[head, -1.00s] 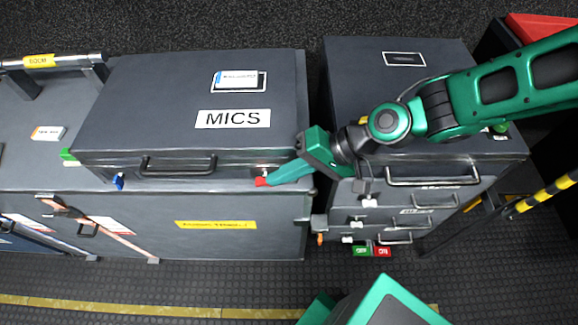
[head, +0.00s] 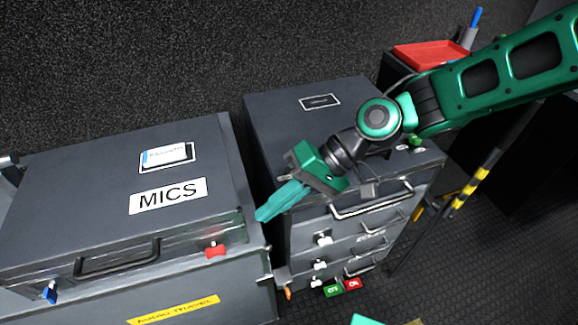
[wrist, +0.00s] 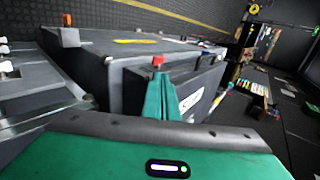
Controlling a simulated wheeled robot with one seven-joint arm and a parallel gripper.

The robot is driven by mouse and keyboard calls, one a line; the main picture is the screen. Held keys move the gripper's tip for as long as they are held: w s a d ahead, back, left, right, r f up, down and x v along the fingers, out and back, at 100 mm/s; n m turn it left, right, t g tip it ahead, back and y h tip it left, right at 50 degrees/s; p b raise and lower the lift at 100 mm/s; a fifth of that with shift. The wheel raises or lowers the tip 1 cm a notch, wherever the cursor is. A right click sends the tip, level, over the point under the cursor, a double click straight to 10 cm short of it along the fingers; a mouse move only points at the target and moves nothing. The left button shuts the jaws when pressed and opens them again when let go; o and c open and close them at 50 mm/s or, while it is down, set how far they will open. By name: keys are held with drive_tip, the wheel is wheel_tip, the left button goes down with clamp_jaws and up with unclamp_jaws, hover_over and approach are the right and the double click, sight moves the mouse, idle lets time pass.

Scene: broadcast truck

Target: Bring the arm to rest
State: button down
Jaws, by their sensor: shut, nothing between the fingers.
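My green arm reaches in from the right in the head view. My gripper (head: 268,212) is shut and empty, its fingers together. It hangs in front of the gap between the MICS case and the drawer cabinet. In the wrist view my shut fingers (wrist: 160,97) point toward the MICS case (wrist: 195,90). A red latch (head: 215,250) on the front of the MICS case (head: 100,180) is apart from the fingers in the head view. The red latch also shows just beyond the fingertips in the wrist view (wrist: 158,61).
The grey drawer cabinet (head: 270,120), with metal handles, stands under and beside my arm. A red tray (head: 430,55) sits at the back right. A yellow-black striped bar (head: 475,190) stands right of the cabinet. Dark floor (head: 440,270) is open at the lower right.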

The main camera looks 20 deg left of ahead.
drive_tip(key=w+d+m+t+h, duration=0.2)
drive_tip(key=w+d, duration=0.3)
drive_tip(key=d, duration=0.6)
drive_tip(key=w+d+m+t+h, duration=0.15)
drive_tip(key=w+d, duration=0.35)
drive_tip(key=d, duration=0.5)
drive_tip(key=w+d+m+t+h, duration=0.1)
drive_tip(key=w+d+m+t, duration=0.3)
drive_tip(key=d, duration=0.7)
drive_tip(key=s+d+r+m+h, duration=0.1)
drive_tip(key=d, duration=0.7)
drive_tip(key=s+d+r+m+h, duration=0.1)
drive_tip(key=s+d+r+h, duration=0.1)
drive_tip(key=d, duration=0.5)
drive_tip(key=s+d+r+m+g, duration=0.1)
drive_tip(key=s+d+m, duration=0.4)
drive_tip(key=s+d, duration=0.6)
drive_tip(key=shift+s+r, duration=0.5)
drive_tip(key=shift+s, duration=0.2)
drive_tip(key=shift+w+a, duration=0.1)
